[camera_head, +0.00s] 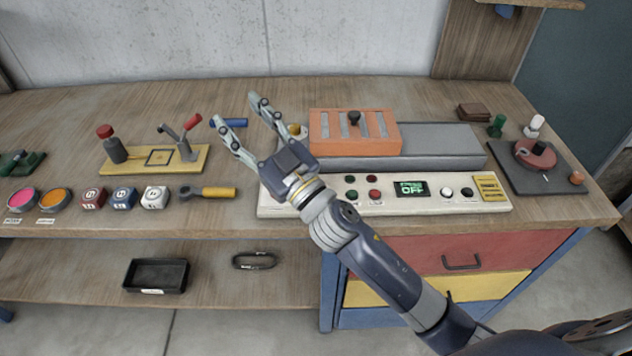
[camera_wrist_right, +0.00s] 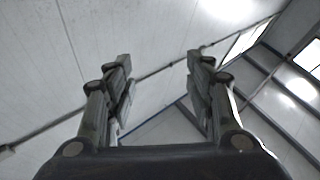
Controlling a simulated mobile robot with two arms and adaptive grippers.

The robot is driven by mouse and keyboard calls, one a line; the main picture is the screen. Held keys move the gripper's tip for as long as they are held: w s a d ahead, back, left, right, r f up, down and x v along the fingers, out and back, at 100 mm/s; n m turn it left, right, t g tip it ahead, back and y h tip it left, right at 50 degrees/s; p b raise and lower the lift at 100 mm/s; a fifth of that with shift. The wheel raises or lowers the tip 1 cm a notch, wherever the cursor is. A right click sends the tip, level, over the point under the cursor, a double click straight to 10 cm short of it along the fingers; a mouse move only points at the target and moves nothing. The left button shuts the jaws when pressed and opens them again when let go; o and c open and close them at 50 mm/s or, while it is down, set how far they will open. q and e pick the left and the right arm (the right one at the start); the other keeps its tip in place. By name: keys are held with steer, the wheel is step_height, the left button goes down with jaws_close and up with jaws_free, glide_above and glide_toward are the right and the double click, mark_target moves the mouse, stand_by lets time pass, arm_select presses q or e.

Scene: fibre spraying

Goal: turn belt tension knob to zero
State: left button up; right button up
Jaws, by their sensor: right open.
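A cream control panel (camera_head: 330,207) runs along the front of the grey and orange machine (camera_head: 400,140). A white knob (camera_head: 447,193) and a black knob (camera_head: 466,192) sit right of its small screen (camera_head: 411,188), which shows green text ending in "OFF". I cannot read which one is the belt tension knob. My right gripper (camera_head: 234,110) is open and empty, raised over the table left of the machine, fingers pointing up and left. Its two fingers also show apart in the wrist view (camera_wrist_right: 158,85), with only ceiling and walls beyond. My left gripper is out of view.
Red and green buttons (camera_head: 373,195) sit left of the screen, partly beside my right forearm. A yellow stand with levers (camera_head: 155,160), several pots and dice-like blocks (camera_head: 124,198) and a yellow-handled tool (camera_head: 218,192) lie to the left. A turntable device (camera_head: 536,155) stands at the right.

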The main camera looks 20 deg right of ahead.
steer(key=s+a+r+n+g+y, duration=0.1)
steer(key=s+a+n+g+y, duration=0.1)
steer(key=a+n+g+y, duration=0.35)
steer(key=s+a+r+n+g+y, duration=0.2)
steer(key=a+n+g+y, duration=0.2)
steer(key=a+n+g, duration=0.25)
step_height(320, 180, down, 11)
steer(key=s+n+g+h, duration=0.2)
steer(key=n+g+h, duration=0.4)
steer(key=n+g, duration=0.15)
steer(key=w+d+f+m+h, duration=0.1)
steer(key=w+d+f+h, duration=0.25)
steer(key=d, duration=0.25)
steer(key=w+d+f+m+h, duration=0.2)
steer(key=d+h, duration=0.3)
steer(key=w+d+r+m+h, duration=0.2)
steer(key=d+m+h, duration=0.3)
steer(key=d, duration=1)
steer(key=shift+n+h, duration=0.3)
steer(key=shift+n, duration=0.35)
steer(key=f, duration=0.3)
steer(key=f+p, duration=0.1)
steer(key=f, duration=0.2)
steer(key=f+p, duration=0.1)
steer(key=f, duration=0.2)
steer(key=shift+w+a, duration=0.15)
steer(key=shift+a, duration=0.15)
steer(key=shift+f+p, duration=0.35)
steer(key=shift+f, duration=0.35)
